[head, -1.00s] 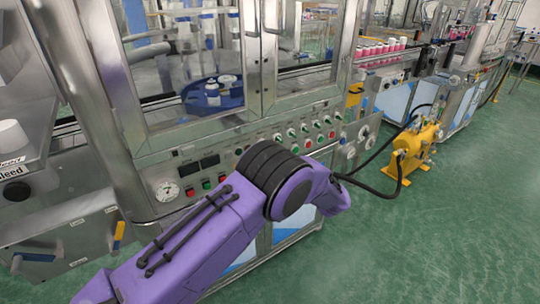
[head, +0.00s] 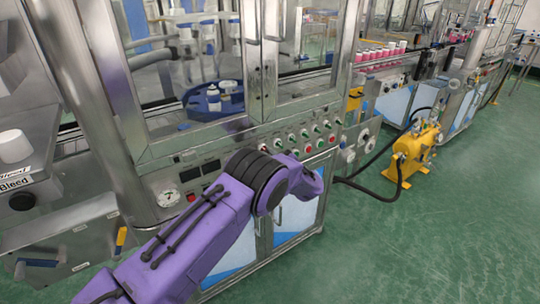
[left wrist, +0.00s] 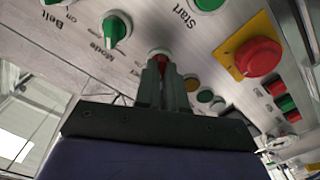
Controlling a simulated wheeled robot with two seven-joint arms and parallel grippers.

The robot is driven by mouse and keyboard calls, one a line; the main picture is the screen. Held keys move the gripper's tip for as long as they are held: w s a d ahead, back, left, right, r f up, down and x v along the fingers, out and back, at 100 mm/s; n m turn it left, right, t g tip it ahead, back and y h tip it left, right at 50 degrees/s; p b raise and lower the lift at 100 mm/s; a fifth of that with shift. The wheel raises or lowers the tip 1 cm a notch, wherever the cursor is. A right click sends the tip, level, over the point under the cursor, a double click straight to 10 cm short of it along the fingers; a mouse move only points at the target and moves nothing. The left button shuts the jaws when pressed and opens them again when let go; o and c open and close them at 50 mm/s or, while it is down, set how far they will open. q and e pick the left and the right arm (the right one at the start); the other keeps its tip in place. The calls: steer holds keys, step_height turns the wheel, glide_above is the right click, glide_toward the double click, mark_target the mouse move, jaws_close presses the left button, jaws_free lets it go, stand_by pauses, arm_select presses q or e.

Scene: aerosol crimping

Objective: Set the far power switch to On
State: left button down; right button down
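The control panel (head: 225,170) runs along the machine front, with a row of green and red controls. No label reading power is legible, so I cannot tell which control is the far power switch. My left arm covers the left gripper in the head view. In the left wrist view my left gripper (left wrist: 166,78) has its fingers close together, pointing at the panel. A red control (left wrist: 161,62) shows at the fingertips; I cannot tell whether they touch it. A green knob (left wrist: 115,30) marked Mode is to the left, and a green Start button (left wrist: 207,4) is above right.
A red mushroom button (left wrist: 258,57) on a yellow plate sits right of the fingers. Glass doors stand above the panel, with a blue turntable (head: 212,105) behind them. A yellow pump (head: 415,148) with a black hose stands on the green floor, right, where floor is open.

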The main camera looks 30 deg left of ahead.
arm_select(q)
steer(key=shift+m, duration=0.3)
steer(key=m, duration=1.1)
steer(key=shift+m, duration=0.4)
stand_by(0.4)
steer(key=c, duration=1.2)
jaws_free()
steer(key=shift+d, duration=0.1)
steer(key=b+v, duration=0.1)
steer(key=v, duration=0.9)
steer(key=shift+s+d+f, duration=0.1)
steer(key=shift+d, duration=0.05)
